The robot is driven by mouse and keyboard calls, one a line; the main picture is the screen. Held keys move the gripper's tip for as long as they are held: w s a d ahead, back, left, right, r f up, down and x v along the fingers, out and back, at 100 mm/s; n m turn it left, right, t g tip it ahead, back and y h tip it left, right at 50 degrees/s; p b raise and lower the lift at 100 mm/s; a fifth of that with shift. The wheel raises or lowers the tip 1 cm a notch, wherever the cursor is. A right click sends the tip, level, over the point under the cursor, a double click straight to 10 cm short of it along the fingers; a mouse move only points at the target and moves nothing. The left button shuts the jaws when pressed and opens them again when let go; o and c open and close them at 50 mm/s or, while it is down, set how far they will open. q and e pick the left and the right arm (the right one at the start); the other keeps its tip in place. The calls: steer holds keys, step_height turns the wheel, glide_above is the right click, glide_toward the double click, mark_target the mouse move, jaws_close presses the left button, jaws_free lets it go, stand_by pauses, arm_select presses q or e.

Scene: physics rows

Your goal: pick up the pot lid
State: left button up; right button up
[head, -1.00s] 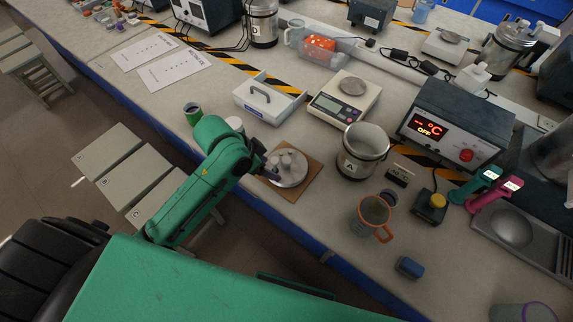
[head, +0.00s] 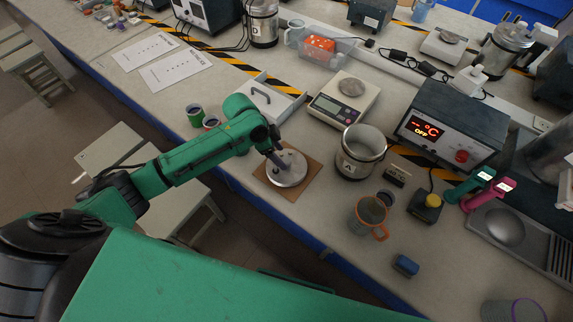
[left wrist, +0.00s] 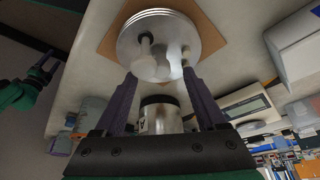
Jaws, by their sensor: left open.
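The pot lid (head: 287,170) is a round silver disc lying on a brown square board (head: 308,184) on the bench. In the left wrist view the lid (left wrist: 128,42) shows near the top, with pale upright knobs on it. My left gripper (head: 280,160) is over the lid in the head view, its fingers pointing down at it. In the left wrist view the left gripper (left wrist: 160,88) is open, its two purple fingers apart and the lid beyond their tips. I cannot tell whether a finger touches the lid.
A steel pot (head: 360,152) stands right of the board. An orange-handled mug (head: 370,214) and a blue block (head: 405,265) are nearer the front edge. A scale (head: 343,98) and a white tray (head: 265,98) stand behind. Small cups (head: 195,114) are at the left edge.

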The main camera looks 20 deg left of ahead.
mark_target(285, 160)
arm_select(q)
steer(key=x, duration=0.3)
steer(key=shift+d+f, duration=0.2)
steer(key=shift+f, duration=0.05)
jaws_close()
steer(key=shift+w, duration=0.1)
stand_by(1.0)
